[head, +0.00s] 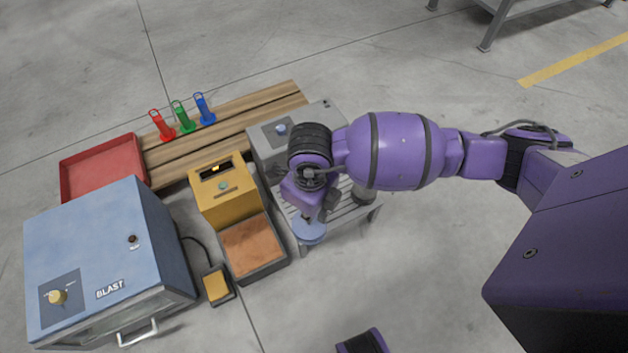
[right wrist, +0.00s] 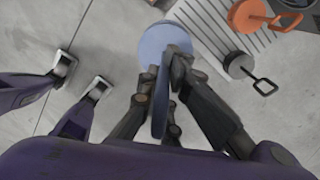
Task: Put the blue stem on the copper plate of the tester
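The blue stem shows in the head view as a light-blue disc (head: 309,232). In the right wrist view its disc (right wrist: 160,42) lies beyond the fingertips, and a thin blue upright part stands between the fingers. My right gripper (head: 322,212) is shut on this part; it also shows in the right wrist view (right wrist: 166,88). The stem is by the near-left corner of the slatted rack. The tester (head: 223,196) is a yellow box with a bare copper plate (head: 252,246) in a dark frame, left of the stem and apart from it.
The slatted rack (right wrist: 213,22) carries an orange piece (right wrist: 248,14) and a dark disc with a loop handle (right wrist: 240,65). A blue BLAST cabinet (head: 95,250), yellow pedal (head: 217,284) and red tray (head: 103,166) stand left. Red, green and blue looped pieces stand on the wooden bench (head: 222,122).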

